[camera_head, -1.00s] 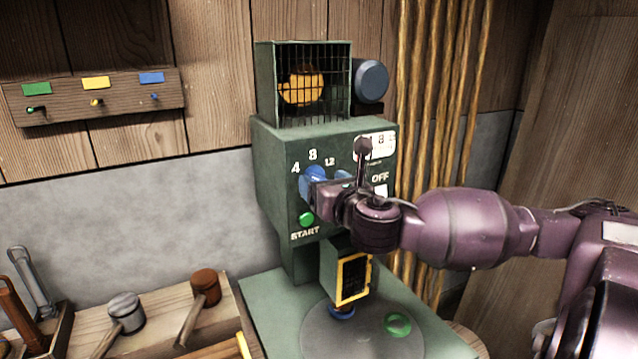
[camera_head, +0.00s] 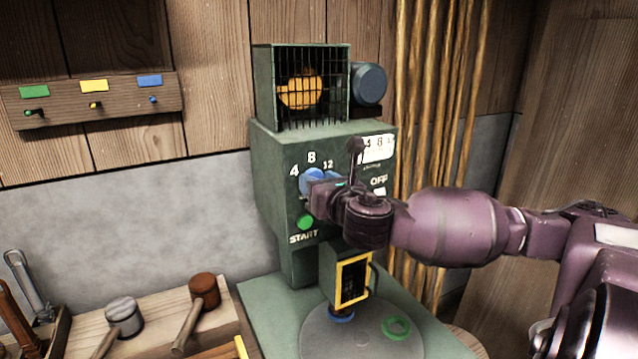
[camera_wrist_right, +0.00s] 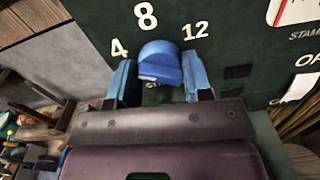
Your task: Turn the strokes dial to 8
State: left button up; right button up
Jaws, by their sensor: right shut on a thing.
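The blue strokes dial (camera_head: 314,176) is on the front of the green machine (camera_head: 275,165), below the numbers 4, 8 and 12. In the right wrist view the dial (camera_wrist_right: 160,62) sits between the two blue fingers of my right gripper (camera_wrist_right: 160,82), just below the 8. My right gripper (camera_head: 318,190) is shut on the dial and partly covers it in the head view. I cannot tell the dial's exact setting. My left gripper is not in view.
The green START button (camera_head: 305,222) is just below the dial. The OFF label (camera_head: 379,181) and a white plate (camera_head: 378,148) are to its right. Mallets (camera_head: 124,314) lie on a bench at lower left. Ropes (camera_head: 440,130) hang behind my right arm.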

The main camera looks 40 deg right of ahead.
pick_arm(q)
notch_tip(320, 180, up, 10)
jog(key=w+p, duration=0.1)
jog(key=p, duration=0.7)
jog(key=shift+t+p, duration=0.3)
jog(key=shift+p, duration=0.05)
pick_arm(e)
jog(key=shift+m, duration=6)
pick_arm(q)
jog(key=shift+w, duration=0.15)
pick_arm(e)
jog(key=o, duration=0.9)
jog(key=shift+s, duration=0.15)
pick_arm(q)
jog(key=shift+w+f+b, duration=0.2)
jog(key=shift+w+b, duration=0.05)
jog(key=shift+b, duration=0.25)
pick_arm(e)
jog(key=shift+v, duration=5.3)
